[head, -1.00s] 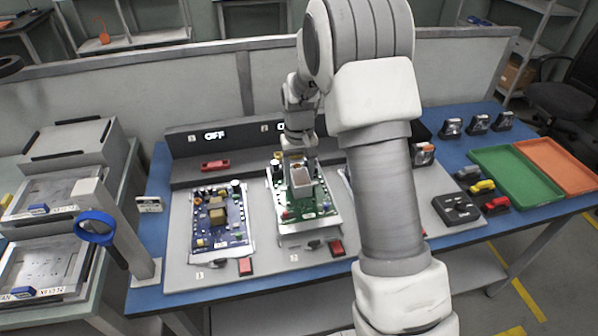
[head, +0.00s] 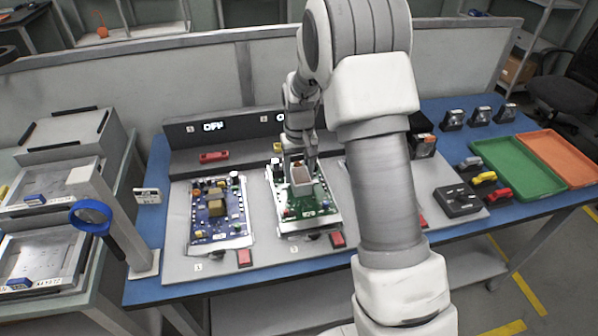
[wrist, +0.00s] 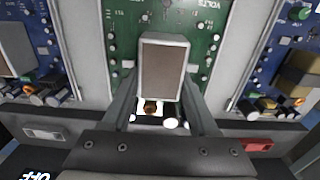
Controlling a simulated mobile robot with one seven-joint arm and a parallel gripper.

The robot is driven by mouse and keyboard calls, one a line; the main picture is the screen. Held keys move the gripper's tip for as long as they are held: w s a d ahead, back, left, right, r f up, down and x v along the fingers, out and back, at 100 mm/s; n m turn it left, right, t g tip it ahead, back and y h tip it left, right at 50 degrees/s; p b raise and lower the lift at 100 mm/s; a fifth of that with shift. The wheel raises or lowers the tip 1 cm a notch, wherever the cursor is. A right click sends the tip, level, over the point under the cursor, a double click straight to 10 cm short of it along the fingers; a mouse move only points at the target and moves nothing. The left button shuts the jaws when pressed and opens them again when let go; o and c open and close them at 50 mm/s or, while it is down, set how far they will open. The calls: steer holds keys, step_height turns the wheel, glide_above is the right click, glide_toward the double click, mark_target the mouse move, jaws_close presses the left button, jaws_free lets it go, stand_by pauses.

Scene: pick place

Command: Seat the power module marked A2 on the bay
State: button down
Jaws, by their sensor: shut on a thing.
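My gripper (head: 302,166) is shut on a box-shaped module (head: 301,177) with a pale rim and a brown-grey face. In the wrist view the module (wrist: 164,68) sits between the two fingers of my gripper (wrist: 161,82). No A2 marking can be read on it. The module is over the green circuit board (head: 318,209) in the middle bay. The board (wrist: 204,40) lies behind it in the wrist view. I cannot tell whether the module touches the board.
A blue board (head: 219,222) lies in the bay to the left. Red blocks (head: 244,257) lie along the front edge. A black box (head: 457,201), small coloured items and green (head: 518,168) and orange (head: 557,160) trays are at right. My arm hides the right-hand bay.

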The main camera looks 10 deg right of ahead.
steer(key=shift+f+b, duration=0.6)
steer(key=shift+f, duration=0.4)
stand_by(1.5)
steer(key=shift+c, duration=0.4)
jaws_free()
steer(key=shift+f, duration=0.1)
steer(key=c, duration=0.4)
steer(key=shift+o, duration=0.2)
steer(key=shift+r+p, duration=2.45)
steer(key=shift+r, duration=1.1)
